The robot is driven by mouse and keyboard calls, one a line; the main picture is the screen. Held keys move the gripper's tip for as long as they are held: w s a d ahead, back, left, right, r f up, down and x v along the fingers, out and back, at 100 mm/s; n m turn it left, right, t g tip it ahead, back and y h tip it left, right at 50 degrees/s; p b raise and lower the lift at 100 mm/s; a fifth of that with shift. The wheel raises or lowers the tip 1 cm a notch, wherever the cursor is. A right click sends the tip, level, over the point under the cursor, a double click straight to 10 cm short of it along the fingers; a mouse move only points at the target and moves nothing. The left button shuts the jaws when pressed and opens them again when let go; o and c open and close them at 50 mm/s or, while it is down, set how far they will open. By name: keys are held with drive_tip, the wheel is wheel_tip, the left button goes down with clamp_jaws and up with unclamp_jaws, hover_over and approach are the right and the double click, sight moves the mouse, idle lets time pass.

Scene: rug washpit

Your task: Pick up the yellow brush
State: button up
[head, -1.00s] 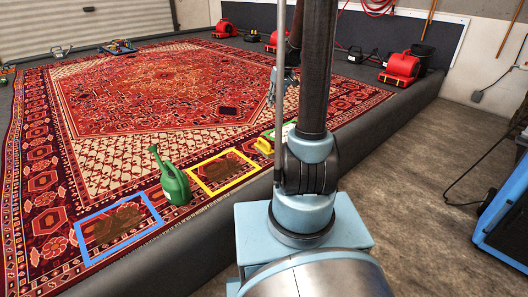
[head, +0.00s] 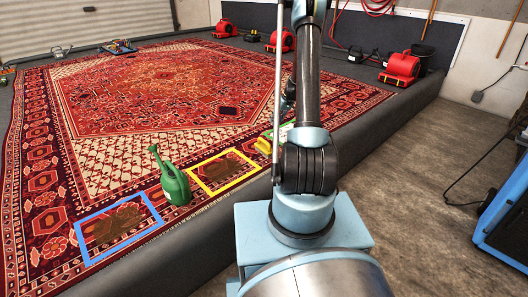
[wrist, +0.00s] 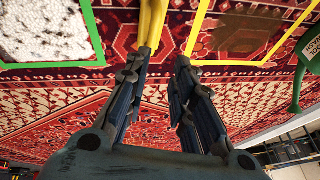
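The yellow brush (head: 263,145) lies on the red patterned rug (head: 150,95), just left of my arm in the head view, near the rug's front edge. In the wrist view the brush (wrist: 152,22) shows as a yellow strip at the top, cut off by the picture edge. My gripper (wrist: 163,55) is open, with a clear gap between its two fingers and nothing in it. The brush appears beyond the left fingertip; I cannot tell the distance. In the head view my gripper is mostly hidden behind my arm.
A green watering can (head: 172,182) stands between the blue frame (head: 88,262) and the yellow frame (head: 192,176). Brown stains lie inside both. A green frame (wrist: 97,35) surrounds a white patch beside the brush. Red blowers (head: 401,68) stand along the back. Bare floor is at right.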

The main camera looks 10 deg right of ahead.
wheel_tip(320, 180, down, 2)
drive_tip(key=w, duration=0.1)
approach(265, 142)
drive_tip(key=x, duration=0.3)
drive_tip(key=w+x, duration=0.1)
drive_tip(key=x, duration=0.2)
drive_tip(key=shift+d, duration=0.25)
drive_tip(key=shift+w+x, duration=0.2)
drive_tip(key=shift+x, duration=2.4)
drive_tip(key=shift+a+r, duration=0.1)
drive_tip(key=shift+r, duration=0.05)
drive_tip(key=shift+c, duration=0.3)
clamp_jaws()
